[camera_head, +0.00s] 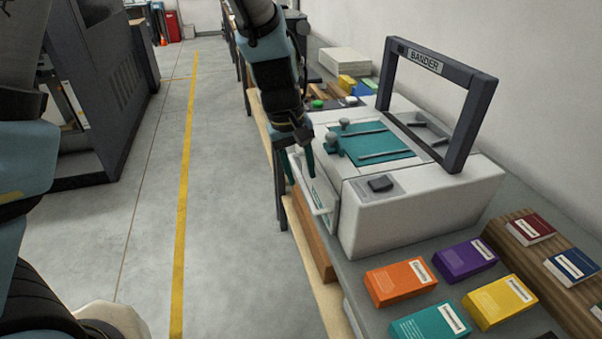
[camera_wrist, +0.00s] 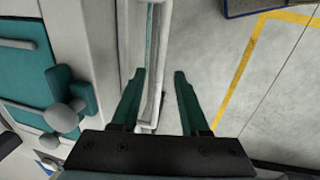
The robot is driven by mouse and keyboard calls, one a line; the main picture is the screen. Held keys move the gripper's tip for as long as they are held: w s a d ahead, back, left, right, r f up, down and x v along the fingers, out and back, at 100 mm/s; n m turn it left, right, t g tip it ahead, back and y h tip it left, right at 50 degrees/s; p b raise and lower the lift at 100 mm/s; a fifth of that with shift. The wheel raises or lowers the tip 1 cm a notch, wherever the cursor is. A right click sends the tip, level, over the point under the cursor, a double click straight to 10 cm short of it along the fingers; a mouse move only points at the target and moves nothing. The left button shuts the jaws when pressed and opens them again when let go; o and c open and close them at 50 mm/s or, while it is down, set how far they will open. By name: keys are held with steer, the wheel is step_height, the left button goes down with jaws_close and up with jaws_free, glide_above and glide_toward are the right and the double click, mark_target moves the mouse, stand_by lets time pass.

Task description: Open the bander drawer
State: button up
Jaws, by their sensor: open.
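The bander (camera_head: 410,205) is a white machine with a dark upright frame, a label reading BANDER and a teal top plate, standing on the workbench. Its drawer front, with a pale bar handle (camera_head: 322,196), is on the side facing the aisle. In the wrist view the handle (camera_wrist: 153,75) runs up the picture between my fingers. My gripper (camera_head: 296,163) is open at the far end of the handle; in the wrist view its teal fingers (camera_wrist: 160,75) stand apart on either side of the bar. I see no finger clearly touching it.
Grey knobs (camera_wrist: 61,117) stick up beside my gripper. The aisle floor (camera_head: 230,230) is clear.

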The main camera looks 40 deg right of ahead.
steer(key=shift+d+f, duration=0.15)
steer(key=shift+f, duration=0.8)
jaws_close()
stand_by(0.8)
